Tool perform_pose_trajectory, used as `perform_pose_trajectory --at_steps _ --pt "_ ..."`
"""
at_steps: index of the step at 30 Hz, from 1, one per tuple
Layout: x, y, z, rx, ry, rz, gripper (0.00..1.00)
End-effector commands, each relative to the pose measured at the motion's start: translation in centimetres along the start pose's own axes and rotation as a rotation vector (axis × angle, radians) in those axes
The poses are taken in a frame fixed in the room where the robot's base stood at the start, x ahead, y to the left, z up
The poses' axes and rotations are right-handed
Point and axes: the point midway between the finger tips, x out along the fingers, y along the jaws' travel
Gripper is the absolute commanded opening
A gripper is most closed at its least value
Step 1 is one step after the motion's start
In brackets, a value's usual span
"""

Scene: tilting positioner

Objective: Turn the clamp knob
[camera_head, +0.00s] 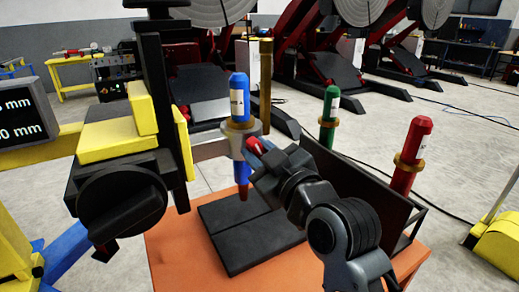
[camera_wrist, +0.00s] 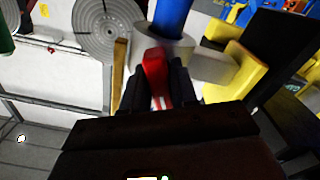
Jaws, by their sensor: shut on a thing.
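The clamp knob is a small red piece (camera_head: 257,145) on the side of a grey clamp ring (camera_head: 212,150). The ring surrounds an upright blue torch (camera_head: 238,100) with a pale label and a red lower tip. My gripper (camera_head: 262,158) reaches in from the lower right and is shut on the red knob. In the wrist view the knob (camera_wrist: 156,72) sits between the two dark fingers of my gripper (camera_wrist: 158,90), below the clamp ring (camera_wrist: 168,48) and the blue torch (camera_wrist: 173,18). The fingers hide the knob's sides.
Black plates (camera_head: 250,235) lie on the orange table (camera_head: 175,250) below the torch. A green torch (camera_head: 329,115) and a red torch (camera_head: 410,155) stand in a dark rack at right. A yellow and black slide assembly (camera_head: 120,140) stands left. A brass-coloured post (camera_head: 265,80) rises behind.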

Motion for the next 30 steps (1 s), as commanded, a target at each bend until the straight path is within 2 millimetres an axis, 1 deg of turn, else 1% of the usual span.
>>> perform_pose_trajectory --at_steps 18,24,30 --pt "0.01 0.03 -0.19 0.584 -0.002 -0.001 0.00" --pt "0.02 0.04 -0.16 0.750 -0.002 -0.001 0.00" --pt "0.01 0.00 -0.13 0.875 -0.001 0.000 0.00"
